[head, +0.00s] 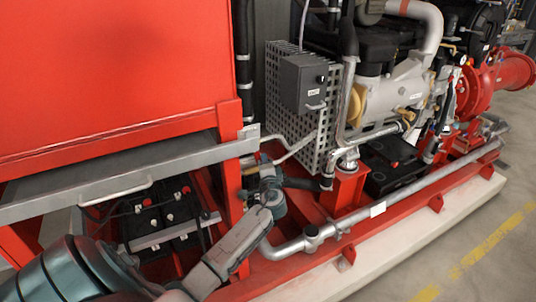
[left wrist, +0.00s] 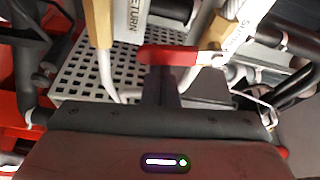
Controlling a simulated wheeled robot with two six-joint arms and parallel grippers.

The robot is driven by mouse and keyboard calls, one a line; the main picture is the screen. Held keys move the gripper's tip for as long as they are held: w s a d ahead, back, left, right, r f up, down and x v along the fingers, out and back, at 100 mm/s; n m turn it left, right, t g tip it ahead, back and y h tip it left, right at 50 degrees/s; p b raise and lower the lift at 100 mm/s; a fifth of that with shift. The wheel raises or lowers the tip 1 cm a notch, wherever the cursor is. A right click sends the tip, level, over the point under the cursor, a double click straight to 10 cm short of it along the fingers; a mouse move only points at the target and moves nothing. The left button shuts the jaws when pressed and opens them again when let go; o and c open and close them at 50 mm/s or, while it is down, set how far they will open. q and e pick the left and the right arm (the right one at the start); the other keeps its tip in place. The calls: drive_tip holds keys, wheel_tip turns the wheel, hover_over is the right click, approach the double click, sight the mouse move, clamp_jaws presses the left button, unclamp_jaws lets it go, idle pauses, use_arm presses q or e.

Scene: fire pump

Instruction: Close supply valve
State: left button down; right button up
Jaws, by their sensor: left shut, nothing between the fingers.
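A red valve lever (left wrist: 168,55) lies crosswise in the left wrist view, just beyond my fingertips. Its right end meets a pale pipe beside a white label (left wrist: 238,24) that appears to read SUPPLY. My left gripper (left wrist: 160,82) is shut and empty, its fingers close to or against the lever; contact cannot be told. In the head view my left gripper (head: 269,184) is at the right corner post of the red frame, in front of the pipes. The lever is hardly distinguishable there. My right gripper is not in view.
A label reading RETURN (left wrist: 131,22) is on the left pipe. A perforated metal guard (head: 325,142) stands behind the pipes. A grey control box (head: 304,82), black batteries (head: 158,215) and a silver pipe (head: 375,210) are nearby. Open floor (head: 470,255) lies right.

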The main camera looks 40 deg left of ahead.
use_arm(q)
drive_tip(key=shift+s+a+f+m, duration=0.2)
drive_tip(key=shift+s+m, duration=0.1)
drive_tip(key=shift+s, duration=0.15)
drive_tip(key=shift+a, duration=0.1)
idle(0.5)
